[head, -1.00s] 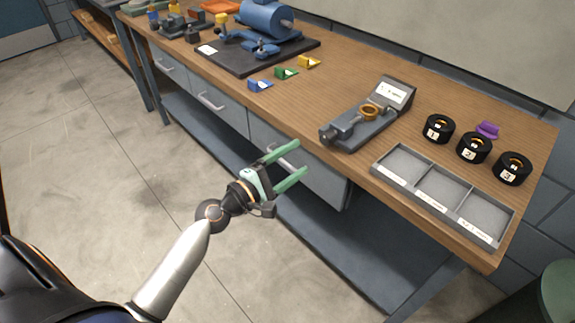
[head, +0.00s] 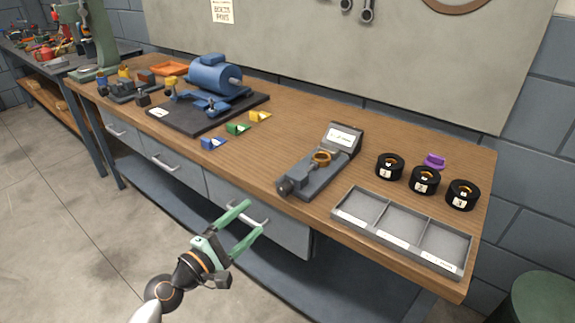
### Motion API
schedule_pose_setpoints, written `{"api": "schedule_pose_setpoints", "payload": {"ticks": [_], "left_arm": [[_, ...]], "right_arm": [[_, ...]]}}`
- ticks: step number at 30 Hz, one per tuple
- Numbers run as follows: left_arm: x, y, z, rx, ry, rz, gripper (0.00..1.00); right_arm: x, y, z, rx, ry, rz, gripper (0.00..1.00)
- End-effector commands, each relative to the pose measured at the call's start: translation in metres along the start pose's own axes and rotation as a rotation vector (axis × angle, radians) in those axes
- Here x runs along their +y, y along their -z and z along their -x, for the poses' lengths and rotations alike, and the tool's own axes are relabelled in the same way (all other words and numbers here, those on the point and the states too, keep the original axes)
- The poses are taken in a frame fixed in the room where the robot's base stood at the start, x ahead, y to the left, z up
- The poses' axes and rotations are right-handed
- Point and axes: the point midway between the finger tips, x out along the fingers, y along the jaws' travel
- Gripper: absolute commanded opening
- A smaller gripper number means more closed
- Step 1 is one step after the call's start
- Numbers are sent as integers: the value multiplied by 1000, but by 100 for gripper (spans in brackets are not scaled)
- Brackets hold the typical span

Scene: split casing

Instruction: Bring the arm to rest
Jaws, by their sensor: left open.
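My left gripper (head: 247,227) has green fingers spread apart with nothing between them. It hangs in front of the workbench (head: 290,120), before the drawer fronts and below the level of the bench top. It appears apart from the bench. The forearm comes in from the bottom of the head view, and most of it is cut off by the frame. My right gripper is not in view.
On the bench stand a blue motor (head: 214,77) on a dark plate, a grey fixture (head: 321,163) with a brass ring, several black numbered rings (head: 424,180) and an empty three-part tray (head: 404,226). Drawer handles (head: 243,211) stick out near the gripper. Open floor lies left.

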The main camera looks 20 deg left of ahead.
Motion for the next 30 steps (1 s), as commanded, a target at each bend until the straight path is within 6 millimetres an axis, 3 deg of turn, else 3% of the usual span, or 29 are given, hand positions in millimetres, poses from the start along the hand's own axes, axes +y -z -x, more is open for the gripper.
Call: {"api": "schedule_pose_setpoints", "payload": {"ticks": [4,8,15,21,25,30], "left_arm": [[-7,-1,2,9,22,-41,74],[-38,-4,15,36,125,-243,74],[-130,-19,75,-10,459,-923,74],[-182,-36,133,-183,682,-1446,74],[-198,-45,158,-288,756,-1664,74],[-206,-49,170,-350,788,-1780,74]], "right_arm": [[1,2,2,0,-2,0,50],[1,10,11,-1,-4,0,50],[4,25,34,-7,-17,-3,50],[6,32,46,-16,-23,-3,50],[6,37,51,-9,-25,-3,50],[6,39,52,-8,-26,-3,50]]}}
